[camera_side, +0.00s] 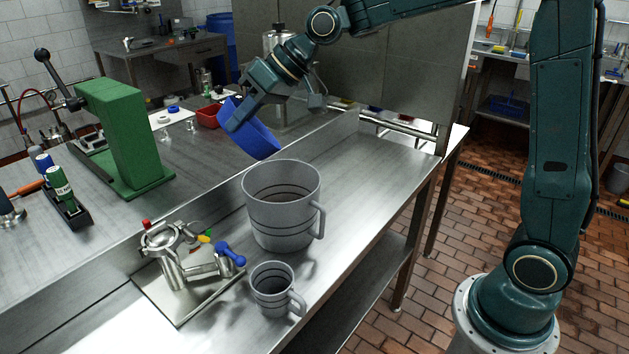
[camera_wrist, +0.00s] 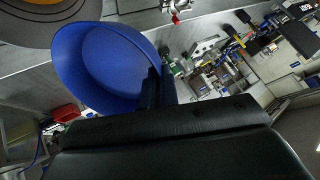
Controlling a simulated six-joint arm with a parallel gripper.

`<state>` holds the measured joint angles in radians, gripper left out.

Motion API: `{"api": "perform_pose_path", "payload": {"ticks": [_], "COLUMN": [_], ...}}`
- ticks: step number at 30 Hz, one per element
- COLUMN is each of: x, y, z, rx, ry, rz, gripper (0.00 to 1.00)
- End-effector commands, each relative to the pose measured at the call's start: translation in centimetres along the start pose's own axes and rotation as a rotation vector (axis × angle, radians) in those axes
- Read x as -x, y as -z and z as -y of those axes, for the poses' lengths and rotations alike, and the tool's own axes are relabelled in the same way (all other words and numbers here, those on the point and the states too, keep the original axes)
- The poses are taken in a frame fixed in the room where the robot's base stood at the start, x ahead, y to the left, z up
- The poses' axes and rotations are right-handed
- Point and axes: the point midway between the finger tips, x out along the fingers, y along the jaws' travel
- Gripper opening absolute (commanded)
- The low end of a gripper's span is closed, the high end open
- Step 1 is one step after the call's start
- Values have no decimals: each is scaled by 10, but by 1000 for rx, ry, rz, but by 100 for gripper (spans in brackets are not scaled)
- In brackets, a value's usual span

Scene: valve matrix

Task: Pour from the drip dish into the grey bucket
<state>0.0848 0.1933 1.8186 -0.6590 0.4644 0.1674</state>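The blue drip dish (camera_side: 262,143) is held in the air, steeply tilted, above and slightly left of the grey bucket's rim. My gripper (camera_side: 238,120) is shut on the dish's edge. In the wrist view the dish (camera_wrist: 110,62) fills the upper left beside my gripper's fingers (camera_wrist: 158,88), and no liquid can be made out in it. The large grey bucket (camera_side: 283,215), with a handle on its right, stands upright on the steel bench. A grey rounded shape (camera_wrist: 40,38) at the wrist view's top left appears to be the bucket. No stream is visible.
A smaller grey jug (camera_side: 272,290) stands in front of the bucket. A steel valve assembly (camera_side: 180,262) with a blue handle sits to its left. A green press (camera_side: 128,140) and a red bin (camera_side: 209,116) are on the raised worktop behind. The bench right of the bucket is clear.

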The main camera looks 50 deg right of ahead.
Motion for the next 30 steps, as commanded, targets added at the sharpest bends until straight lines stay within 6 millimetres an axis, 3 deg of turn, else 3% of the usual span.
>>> {"api": "perform_pose_path", "payload": {"ticks": [17,30], "x": [-3,-25], "y": [4,2], "z": [4,7], "rx": [5,40], "ry": [-53,-197], "rz": [50,223], "gripper": [0,0]}}
